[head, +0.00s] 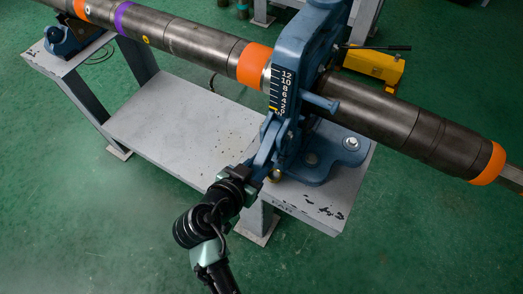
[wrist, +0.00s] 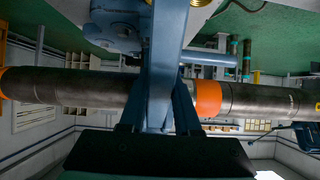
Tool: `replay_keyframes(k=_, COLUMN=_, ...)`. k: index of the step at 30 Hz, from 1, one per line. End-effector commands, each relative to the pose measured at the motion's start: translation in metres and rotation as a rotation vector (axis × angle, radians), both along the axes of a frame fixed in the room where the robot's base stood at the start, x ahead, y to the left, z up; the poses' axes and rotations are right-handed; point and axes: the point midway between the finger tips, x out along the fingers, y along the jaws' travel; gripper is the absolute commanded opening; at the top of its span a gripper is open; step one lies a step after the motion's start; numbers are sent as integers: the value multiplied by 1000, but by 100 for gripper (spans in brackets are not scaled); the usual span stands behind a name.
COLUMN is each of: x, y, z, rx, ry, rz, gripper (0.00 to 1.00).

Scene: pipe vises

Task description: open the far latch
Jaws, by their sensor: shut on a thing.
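A blue vise (head: 308,60) with a numbered scale plate stands around the long pipe on the near right part of the bench. A blue lever (head: 267,143) slopes down from the vise's front, below the scale. My gripper (head: 256,168) is at its lower end and shut on it. In the wrist view a blue bar (wrist: 166,60) runs from the top edge down to the dark shape at the bottom, crossing in front of the pipe.
The dark pipe (head: 372,108) with orange bands runs diagonally over the grey bench (head: 180,125) and overhangs it at right. A blue peg (head: 320,101) juts from the vise beside the scale. A yellow box (head: 372,66) stands behind. Green floor is clear in front.

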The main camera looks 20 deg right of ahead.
Motion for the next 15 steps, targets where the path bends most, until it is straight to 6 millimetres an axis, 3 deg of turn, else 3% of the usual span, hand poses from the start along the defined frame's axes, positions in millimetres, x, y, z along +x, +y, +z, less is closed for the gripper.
replay_keyframes(k=1, x=0, y=1, z=9, rx=19, ry=14, rz=1, gripper=0)
replay_keyframes(k=15, x=-2, y=3, z=11, rx=101, ry=80, rz=1, gripper=0)
